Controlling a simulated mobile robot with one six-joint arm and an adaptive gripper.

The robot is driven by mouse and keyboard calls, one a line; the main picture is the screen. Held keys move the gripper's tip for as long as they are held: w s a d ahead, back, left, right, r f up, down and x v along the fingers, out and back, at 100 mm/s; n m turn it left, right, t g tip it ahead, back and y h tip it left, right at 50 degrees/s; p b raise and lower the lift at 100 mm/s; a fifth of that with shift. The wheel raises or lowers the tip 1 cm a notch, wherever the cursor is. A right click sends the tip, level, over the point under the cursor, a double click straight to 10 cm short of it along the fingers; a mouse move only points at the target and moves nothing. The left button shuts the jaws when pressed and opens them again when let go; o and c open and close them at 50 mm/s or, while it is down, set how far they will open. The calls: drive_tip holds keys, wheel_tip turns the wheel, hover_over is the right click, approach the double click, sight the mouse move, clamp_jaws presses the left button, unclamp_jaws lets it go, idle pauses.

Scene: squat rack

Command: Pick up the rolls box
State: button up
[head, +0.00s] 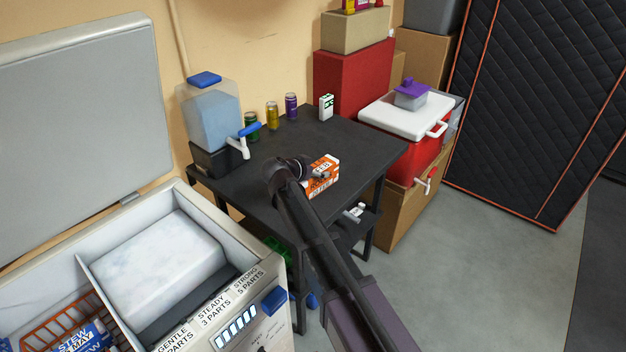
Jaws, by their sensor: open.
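An orange and white box (328,165), most likely the rolls box, lies on the black table (298,135) near its front right edge. My arm reaches up from the bottom of the view, and its dark end hides the box's left part. My gripper (316,177) is open and points right, at the near side of the box. Its fingers are small and dark here, so I cannot tell whether they touch the box or stand around it.
A water dispenser (212,115), several cans and a small white-green carton (326,107) stand along the table's back. An open chest freezer (230,255) is at the lower left. A red cooler (420,160) with a white lid stands right of the table. Floor at right is clear.

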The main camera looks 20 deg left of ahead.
drive_tip(key=c, duration=1.2)
drive_tip(key=shift+c, duration=0.2)
drive_tip(key=shift+r, duration=0.25)
wheel_tip(320, 180, up, 4)
drive_tip(key=p, duration=0.4)
drive_tip(key=shift+f, duration=0.2)
drive_tip(key=s+d, duration=0.2)
drive_tip(key=s, duration=0.2)
drive_tip(key=s+d, duration=0.3)
drive_tip(key=s, duration=0.2)
drive_tip(key=s+d+r+p, duration=0.1)
drive_tip(key=s+d, duration=0.2)
drive_tip(key=s, duration=0.2)
